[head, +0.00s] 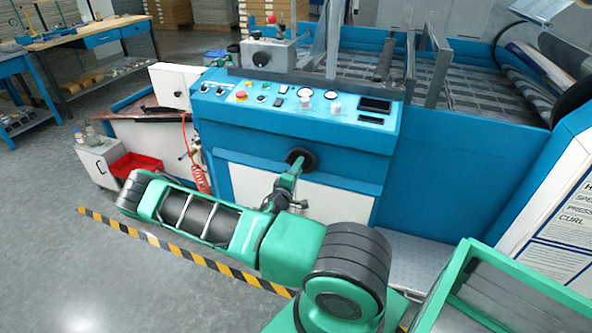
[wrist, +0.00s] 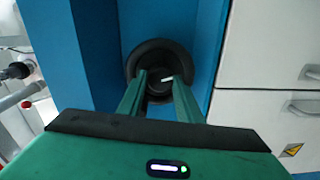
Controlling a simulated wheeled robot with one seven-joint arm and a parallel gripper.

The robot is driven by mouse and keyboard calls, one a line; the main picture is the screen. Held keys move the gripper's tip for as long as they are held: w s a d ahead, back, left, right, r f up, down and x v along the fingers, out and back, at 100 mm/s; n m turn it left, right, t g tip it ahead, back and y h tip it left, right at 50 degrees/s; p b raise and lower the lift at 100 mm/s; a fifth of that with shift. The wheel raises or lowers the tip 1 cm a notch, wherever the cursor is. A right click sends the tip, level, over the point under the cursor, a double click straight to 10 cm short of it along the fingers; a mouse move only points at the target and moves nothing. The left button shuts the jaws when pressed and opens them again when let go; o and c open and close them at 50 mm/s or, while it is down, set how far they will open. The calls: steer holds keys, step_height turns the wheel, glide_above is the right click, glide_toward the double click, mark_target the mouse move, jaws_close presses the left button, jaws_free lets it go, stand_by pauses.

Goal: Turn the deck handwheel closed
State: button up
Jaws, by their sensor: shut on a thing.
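The deck handwheel (head: 301,158) is a round black wheel on the blue front of the laminating machine, below the control panel. In the wrist view the handwheel (wrist: 133,62) faces me, with a dark rim and a small pale mark near its hub. My gripper (head: 289,176) reaches up to the wheel from the front. In the wrist view my gripper (wrist: 160,84) has its two green fingers on either side of the wheel's hub, shut on it. The fingers and the gripper body hide the lower part of the wheel.
The control panel (head: 300,104) with knobs and gauges sits above the wheel. White drawers (wrist: 275,75) with handles lie to the right in the wrist view. A red tray (head: 137,167) and a red coiled hose (head: 199,174) are at the left. A striped floor line (head: 180,242) runs below my arm.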

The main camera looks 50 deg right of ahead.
steer(key=o, duration=1)
steer(key=shift+f, duration=0.15)
steer(key=shift+o, duration=0.2)
steer(key=shift+a, duration=0.1)
steer(key=v, duration=1)
steer(key=shift+s+a, duration=0.15)
steer(key=shift+a, duration=0.15)
